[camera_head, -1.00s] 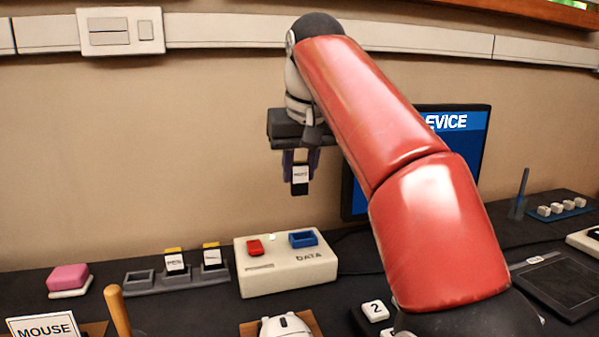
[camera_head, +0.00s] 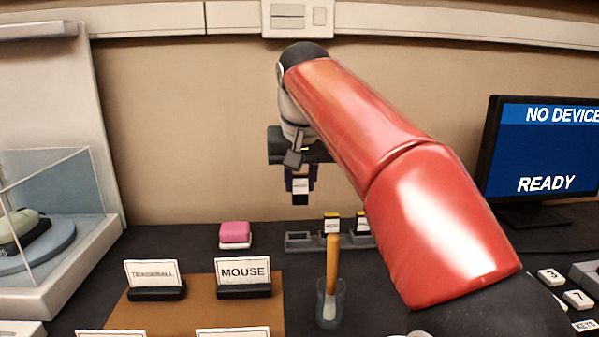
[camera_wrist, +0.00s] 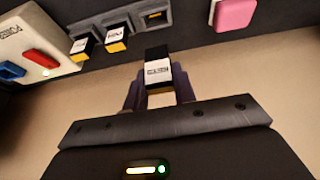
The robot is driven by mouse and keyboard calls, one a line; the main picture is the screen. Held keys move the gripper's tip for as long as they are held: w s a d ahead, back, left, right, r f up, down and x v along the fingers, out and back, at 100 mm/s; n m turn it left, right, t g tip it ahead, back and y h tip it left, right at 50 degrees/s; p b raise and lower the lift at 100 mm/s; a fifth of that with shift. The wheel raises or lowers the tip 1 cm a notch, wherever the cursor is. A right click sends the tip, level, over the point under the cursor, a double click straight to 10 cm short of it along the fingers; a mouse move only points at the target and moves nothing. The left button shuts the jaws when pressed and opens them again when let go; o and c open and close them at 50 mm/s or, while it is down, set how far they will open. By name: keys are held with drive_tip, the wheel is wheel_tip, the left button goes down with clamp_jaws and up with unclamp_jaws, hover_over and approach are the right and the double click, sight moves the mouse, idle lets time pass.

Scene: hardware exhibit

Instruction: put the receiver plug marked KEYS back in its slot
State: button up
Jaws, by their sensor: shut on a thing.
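My gripper (camera_head: 300,178) is shut on a small black plug with a white label (camera_head: 300,187) and holds it in the air, above and behind the bench. The label is too blurred to read surely in the head view or the wrist view, where the plug (camera_wrist: 158,73) points up between the fingers. The grey slot rack (camera_head: 318,246) stands on the bench below the plug, well apart from it. Its left slot (camera_head: 299,238) is empty. Two yellow-topped plugs, one in the middle (camera_head: 332,223) and one at right (camera_head: 362,222), stand in the other slots, partly behind a wooden handle.
A wooden-handled tool in a clear cup (camera_head: 330,290) stands in front of the rack. A pink block (camera_head: 235,233) lies left of it. Signs stand on a brown board (camera_head: 200,316) at front left. A clear case (camera_head: 60,200) is far left; a monitor (camera_head: 545,150) is right.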

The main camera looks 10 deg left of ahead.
sight(298, 202)
drive_tip(key=shift+s+a+f, duration=0.1)
drive_tip(key=shift+a+f, duration=0.1)
drive_tip(key=shift+a, duration=0.05)
wheel_tip(298, 202, down, 5)
drive_tip(key=b, duration=0.4)
drive_tip(key=shift+f+b, duration=0.35)
drive_tip(key=shift+f, duration=0.25)
drive_tip(key=shift+r+p, duration=0.1)
drive_tip(key=shift+p, duration=0.6)
idle(1.2)
drive_tip(key=shift+f+b, duration=0.7)
drive_tip(key=shift+f, duration=0.3)
idle(0.8)
drive_tip(key=o, duration=1.5)
